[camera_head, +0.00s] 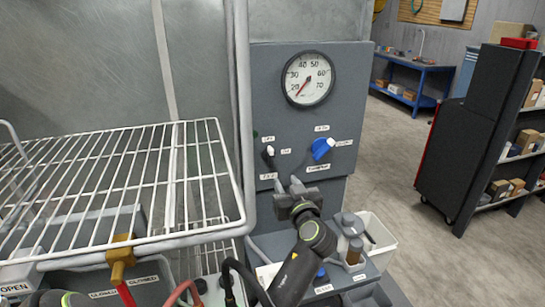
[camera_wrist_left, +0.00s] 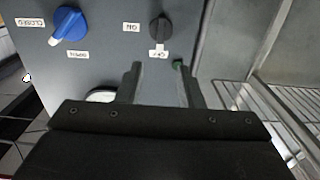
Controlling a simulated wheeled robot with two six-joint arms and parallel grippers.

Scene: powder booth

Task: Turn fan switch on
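The fan switch is a small dark rotary switch with a pale tip (camera_head: 268,157) on the left part of the grey control panel (camera_head: 267,100). Small labels sit around it. It also shows upside down in the left wrist view (camera_wrist_left: 158,29), at the top, just beyond the fingertips. My left gripper (camera_head: 289,184) is below and slightly right of the switch, near the panel's lower edge. Its two fingers are apart with nothing between them in the left wrist view (camera_wrist_left: 161,80). It does not touch the switch. My right gripper is not in view.
A blue knob (camera_head: 321,149) sits right of the switch, under a round gauge (camera_head: 308,79). A white wire rack (camera_head: 150,180) stands close on the left. A white bin (camera_head: 371,244) and small bottles (camera_head: 350,235) are at the lower right. Open floor lies farther right.

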